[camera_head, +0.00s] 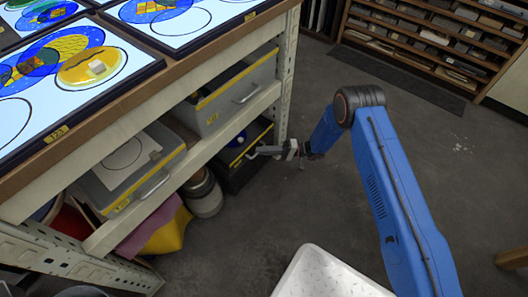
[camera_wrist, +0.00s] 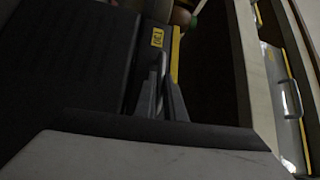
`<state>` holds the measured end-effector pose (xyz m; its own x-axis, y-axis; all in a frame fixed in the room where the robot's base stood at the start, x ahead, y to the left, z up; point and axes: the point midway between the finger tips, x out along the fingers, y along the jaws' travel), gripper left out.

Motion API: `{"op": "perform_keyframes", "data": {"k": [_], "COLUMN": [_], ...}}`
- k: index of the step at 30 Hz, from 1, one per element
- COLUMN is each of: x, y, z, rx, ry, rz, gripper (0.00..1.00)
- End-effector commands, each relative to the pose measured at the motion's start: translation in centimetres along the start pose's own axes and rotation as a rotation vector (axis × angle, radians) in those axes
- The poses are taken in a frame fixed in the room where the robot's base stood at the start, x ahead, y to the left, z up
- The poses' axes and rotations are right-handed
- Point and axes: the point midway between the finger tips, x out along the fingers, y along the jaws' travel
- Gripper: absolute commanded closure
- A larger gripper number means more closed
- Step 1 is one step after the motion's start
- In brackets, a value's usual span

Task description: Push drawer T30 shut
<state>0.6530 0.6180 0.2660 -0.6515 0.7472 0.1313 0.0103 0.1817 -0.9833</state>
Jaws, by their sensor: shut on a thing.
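The dark drawer (camera_head: 240,177) sits low in the shelving unit, with a yellow strip along its front top edge. It stands partly out, and a blue and white thing (camera_head: 237,140) shows inside it. In the wrist view its dark front (camera_wrist: 70,60) fills the left side, with a yellow label (camera_wrist: 157,38) that seems to read T30. My gripper (camera_head: 268,151) is at the drawer's front from the right.
Grey drawers with metal handles sit on the shelf above, one at the right (camera_head: 235,92) and one at the left (camera_head: 125,165). A round container (camera_head: 205,195) stands left of the dark drawer. The floor (camera_head: 270,225) in front is clear. A white textured surface (camera_head: 325,275) is at the bottom.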

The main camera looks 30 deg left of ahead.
Motion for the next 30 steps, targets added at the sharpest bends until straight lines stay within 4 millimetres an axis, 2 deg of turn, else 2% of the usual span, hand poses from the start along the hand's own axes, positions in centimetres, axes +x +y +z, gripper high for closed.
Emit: {"op": "perform_keyframes", "data": {"k": [2, 3, 5, 17, 23, 30], "x": [0.1, 0.1, 0.1, -0.5, -3.3, -8.1], "y": [0.1, 0.1, 0.0, 0.0, 0.0, 0.1], "z": [-0.3, -0.3, -0.3, -0.1, -0.2, -0.2], "rx": [-0.004, -0.004, -0.004, -0.002, -0.002, -0.002], "ry": [0.005, 0.005, 0.004, 0.003, 0.004, 0.004], "rz": [0.004, 0.004, 0.003, 0.002, 0.002, 0.002], "gripper": [1.0, 0.86, 0.72, 0.72, 0.72, 0.72]}}
